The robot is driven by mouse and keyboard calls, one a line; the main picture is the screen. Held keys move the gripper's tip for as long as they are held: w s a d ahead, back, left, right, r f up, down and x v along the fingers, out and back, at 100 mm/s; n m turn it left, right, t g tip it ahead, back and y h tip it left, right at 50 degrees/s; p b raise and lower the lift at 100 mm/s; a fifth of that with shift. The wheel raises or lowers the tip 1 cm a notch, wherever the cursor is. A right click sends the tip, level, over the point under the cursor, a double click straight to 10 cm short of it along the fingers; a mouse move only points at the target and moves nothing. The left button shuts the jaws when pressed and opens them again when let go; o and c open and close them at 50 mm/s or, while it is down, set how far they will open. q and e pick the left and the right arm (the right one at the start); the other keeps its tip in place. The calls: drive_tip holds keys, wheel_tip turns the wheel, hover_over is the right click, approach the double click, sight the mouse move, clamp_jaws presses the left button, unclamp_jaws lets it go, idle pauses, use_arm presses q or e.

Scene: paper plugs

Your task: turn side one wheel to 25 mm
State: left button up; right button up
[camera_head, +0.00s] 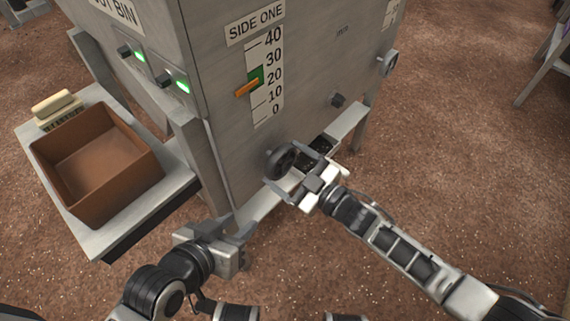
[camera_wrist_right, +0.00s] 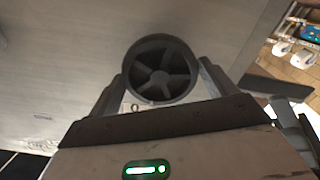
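The side one wheel (camera_head: 282,160) is a dark spoked handwheel low on the grey machine's front. Above it, the SIDE ONE scale (camera_head: 268,85) runs from 0 to 40. Its orange pointer (camera_head: 246,88) is near 20, at the lower part of a green band (camera_head: 255,74). My right gripper (camera_head: 298,166) is open at the wheel, which also shows between the fingers in the right wrist view (camera_wrist_right: 161,70). Firm contact cannot be made out. My left gripper (camera_head: 236,226) looks open and empty, low in front of the machine's left corner.
A brown open bin (camera_head: 98,165) stands on a side table (camera_head: 120,225) at left, with a pale block (camera_head: 54,104) behind it. Green-lit switches (camera_head: 183,87) are on the left face. A small knob (camera_head: 338,100) and another wheel (camera_head: 388,63) are further right.

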sight(285, 164)
drive_tip(key=shift+o, duration=1.1)
drive_tip(key=shift+d, duration=0.1)
drive_tip(key=shift+p+v, duration=0.9)
drive_tip(key=shift+v, duration=1.05)
drive_tip(key=shift+s, duration=0.1)
drive_tip(key=shift+s+d, duration=0.15)
drive_tip(key=shift+d, duration=0.1)
drive_tip(key=p+v, duration=0.1)
drive_tip(key=v, duration=0.2)
drive_tip(key=shift+d, duration=0.15)
